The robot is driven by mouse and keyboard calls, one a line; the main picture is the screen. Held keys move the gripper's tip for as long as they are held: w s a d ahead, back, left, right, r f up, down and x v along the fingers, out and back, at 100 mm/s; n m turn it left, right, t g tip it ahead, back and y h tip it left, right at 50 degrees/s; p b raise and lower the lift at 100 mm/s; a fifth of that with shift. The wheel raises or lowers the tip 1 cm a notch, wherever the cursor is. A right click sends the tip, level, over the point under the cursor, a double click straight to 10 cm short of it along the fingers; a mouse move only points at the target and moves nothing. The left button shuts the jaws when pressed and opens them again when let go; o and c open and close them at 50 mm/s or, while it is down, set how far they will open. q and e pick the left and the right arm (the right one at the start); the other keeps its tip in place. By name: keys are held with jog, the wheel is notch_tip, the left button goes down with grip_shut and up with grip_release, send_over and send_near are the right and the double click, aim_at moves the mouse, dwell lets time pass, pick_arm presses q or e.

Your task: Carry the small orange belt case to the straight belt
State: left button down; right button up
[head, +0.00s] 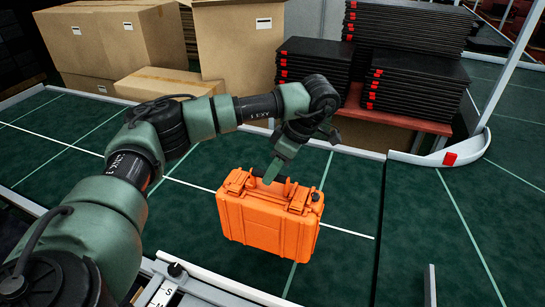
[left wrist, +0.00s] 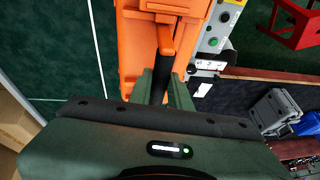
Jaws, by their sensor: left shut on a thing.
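The orange case (head: 262,218) is upright over the green belt (head: 345,180) in the head view, with its black handle on top. I cannot tell whether its base touches the belt. My left gripper (head: 275,170) reaches down from above and is shut on the case's handle. In the left wrist view, the fingers (left wrist: 163,88) close around the dark handle, beside the orange case body (left wrist: 128,50). My right gripper is in neither view.
Cardboard boxes (head: 110,45) and stacks of black trays (head: 410,40) stand behind the belt. A pale curved rail (head: 440,158) with a red block lies at the right. A control panel (left wrist: 215,40) with buttons is beside the case in the left wrist view. Belt left of the case is clear.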

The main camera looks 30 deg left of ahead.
aim_at(273, 192)
pick_arm(q)
notch_tip(273, 192, down, 5)
jog(key=shift+r, duration=0.2)
jog(key=shift+f, duration=0.75)
jog(key=shift+f+p, duration=0.5)
jog(key=shift+f, duration=0.15)
notch_tip(273, 192, down, 2)
jog(key=shift+f+p, duration=0.2)
jog(key=shift+p, duration=0.1)
jog(key=c, duration=1.3)
grip_release()
jog(key=shift+d+f, duration=0.1)
jog(key=shift+f, duration=0.05)
jog(key=shift+s, duration=0.1)
